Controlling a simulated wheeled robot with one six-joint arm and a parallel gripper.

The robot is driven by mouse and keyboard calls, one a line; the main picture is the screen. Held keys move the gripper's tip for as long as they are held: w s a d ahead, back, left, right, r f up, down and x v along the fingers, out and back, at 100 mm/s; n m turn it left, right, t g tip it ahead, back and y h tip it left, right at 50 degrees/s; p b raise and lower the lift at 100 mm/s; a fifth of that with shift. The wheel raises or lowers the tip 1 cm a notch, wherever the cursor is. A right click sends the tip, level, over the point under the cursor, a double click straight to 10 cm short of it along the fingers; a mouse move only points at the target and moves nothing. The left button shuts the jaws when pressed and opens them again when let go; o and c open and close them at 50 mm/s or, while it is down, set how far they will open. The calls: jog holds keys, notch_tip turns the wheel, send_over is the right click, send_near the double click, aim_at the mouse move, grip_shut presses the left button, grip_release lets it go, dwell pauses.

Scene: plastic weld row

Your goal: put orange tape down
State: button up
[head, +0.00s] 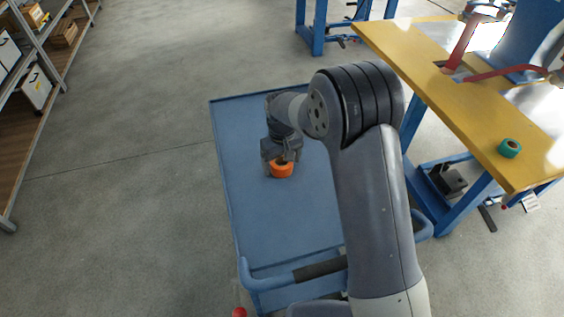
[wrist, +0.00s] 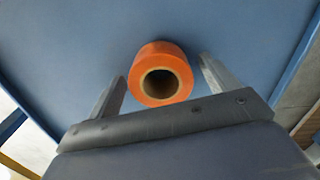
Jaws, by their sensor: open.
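The orange tape (head: 282,170) is a short roll on the blue top of a cart (head: 240,215), near its middle. In the wrist view the orange tape (wrist: 150,62) shows its dark core hole toward the camera. My gripper (head: 283,160) is over the roll in the head view. In the wrist view my gripper (wrist: 158,85) has its two fingers apart, one on each side of the roll, with blue surface visible between each finger and the tape. The tape appears to rest on the cart top.
A yellow workbench (head: 450,90) stands at the right, with a green tape roll (head: 510,148) near its edge and a red-and-blue machine behind. Shelving (head: 38,60) with boxes lines the left. The cart top around the tape is clear. Open floor lies left of the cart.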

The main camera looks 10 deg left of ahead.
notch_tip(320, 180, up, 12)
jog(key=shift+f, duration=0.2)
